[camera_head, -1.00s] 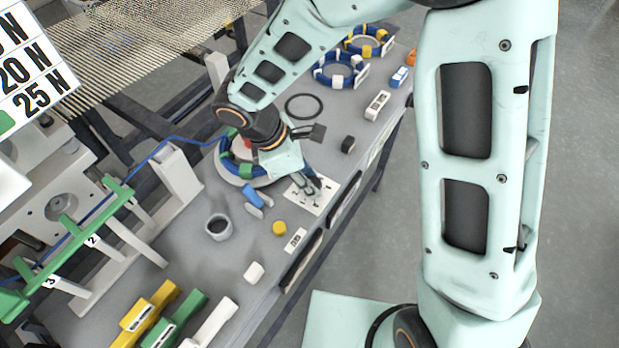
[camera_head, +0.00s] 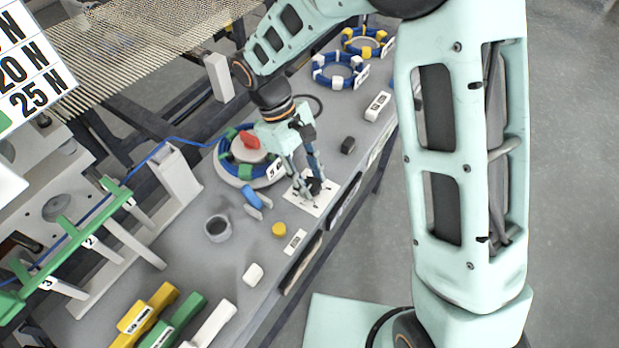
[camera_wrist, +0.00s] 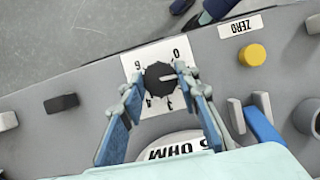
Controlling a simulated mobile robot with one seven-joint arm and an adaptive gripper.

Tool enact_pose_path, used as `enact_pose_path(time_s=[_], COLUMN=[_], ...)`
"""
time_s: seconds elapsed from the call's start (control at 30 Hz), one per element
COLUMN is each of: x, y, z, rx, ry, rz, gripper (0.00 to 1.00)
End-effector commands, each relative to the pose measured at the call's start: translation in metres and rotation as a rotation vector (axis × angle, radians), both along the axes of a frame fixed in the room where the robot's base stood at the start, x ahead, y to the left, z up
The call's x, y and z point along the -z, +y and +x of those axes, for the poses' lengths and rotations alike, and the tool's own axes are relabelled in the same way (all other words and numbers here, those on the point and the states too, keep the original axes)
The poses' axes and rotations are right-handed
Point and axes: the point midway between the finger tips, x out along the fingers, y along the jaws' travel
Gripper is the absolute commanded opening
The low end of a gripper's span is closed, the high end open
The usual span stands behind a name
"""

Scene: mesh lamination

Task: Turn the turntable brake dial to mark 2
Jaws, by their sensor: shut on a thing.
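The brake dial is a dark round knob (camera_wrist: 160,78) on a white plate (camera_wrist: 146,55) with numbers around it. In the wrist view, 0 shows at the upper right and 6 at the upper left. A pale line on the knob points right in this view; mark 2 is not clearly readable. My gripper (camera_wrist: 168,82) has its blue-grey fingers on either side of the knob, shut on it. In the head view my gripper (camera_head: 316,184) reaches down onto the plate (camera_head: 303,197). The turntable (camera_head: 232,177) with a blue coil and red knob stands behind it.
A yellow button (camera_head: 279,229) and ZERO label (camera_head: 294,241) lie nearby on the grey bench. A blue clip (camera_head: 252,197), grey cup (camera_head: 217,229) and black block (camera_head: 348,145) stand around the dial. The bench's front edge is close.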

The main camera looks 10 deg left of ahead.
Motion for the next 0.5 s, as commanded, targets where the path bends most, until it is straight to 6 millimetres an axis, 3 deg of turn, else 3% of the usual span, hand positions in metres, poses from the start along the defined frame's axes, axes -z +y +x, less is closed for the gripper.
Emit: enact_pose_path(time_s=[0.5], x=[-0.0009], y=[-0.0014], z=[0.0033], rx=[0.475], ry=[-0.002], rz=[0.002], gripper=[0.05])
